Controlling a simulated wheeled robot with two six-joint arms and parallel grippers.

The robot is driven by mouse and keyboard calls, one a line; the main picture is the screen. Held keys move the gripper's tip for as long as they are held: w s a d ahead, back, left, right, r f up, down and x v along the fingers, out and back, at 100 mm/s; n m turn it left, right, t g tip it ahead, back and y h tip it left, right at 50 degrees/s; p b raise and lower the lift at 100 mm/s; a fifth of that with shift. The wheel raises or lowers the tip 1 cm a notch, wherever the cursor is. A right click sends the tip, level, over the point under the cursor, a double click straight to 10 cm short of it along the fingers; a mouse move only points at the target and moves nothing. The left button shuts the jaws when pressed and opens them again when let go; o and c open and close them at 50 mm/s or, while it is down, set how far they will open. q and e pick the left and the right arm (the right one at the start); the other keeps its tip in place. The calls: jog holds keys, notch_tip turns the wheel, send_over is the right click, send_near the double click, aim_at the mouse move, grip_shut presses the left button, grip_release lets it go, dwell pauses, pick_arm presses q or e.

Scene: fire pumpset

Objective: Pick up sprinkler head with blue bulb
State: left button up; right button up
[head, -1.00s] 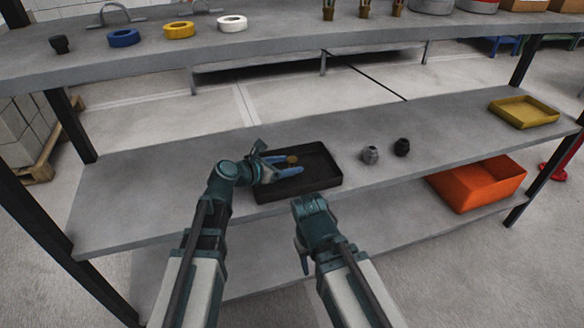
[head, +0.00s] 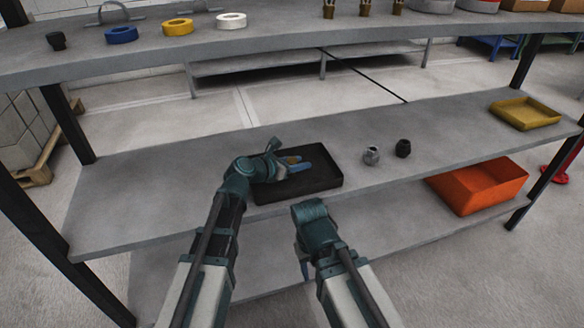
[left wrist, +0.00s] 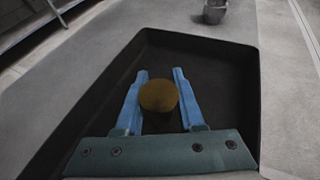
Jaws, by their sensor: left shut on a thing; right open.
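A brass-coloured round piece (head: 293,159), apparently a sprinkler head seen mostly from its end, is between the blue fingers of my left gripper (head: 300,164). The left wrist view shows its brass end (left wrist: 159,97) close between both fingers (left wrist: 160,76), which are shut on it. Its bulb is hidden, so I cannot tell the colour. The gripper and piece are over the black tray (head: 325,182); I cannot tell whether the piece touches the tray floor. My right gripper (head: 303,266) is open and empty, low in front of the middle shelf edge.
A grey fitting (head: 371,155) and a black fitting (head: 403,148) stand right of the tray. A yellow tray (head: 525,112) is further right, an orange bin (head: 478,183) below. The upper shelf (head: 285,42) holds tape rolls and several brass pieces (head: 364,8). The middle shelf's left part is clear.

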pick_arm(q)
grip_shut()
jog(key=shift+r, duration=0.15)
pick_arm(e)
jog(key=shift+r, duration=0.2)
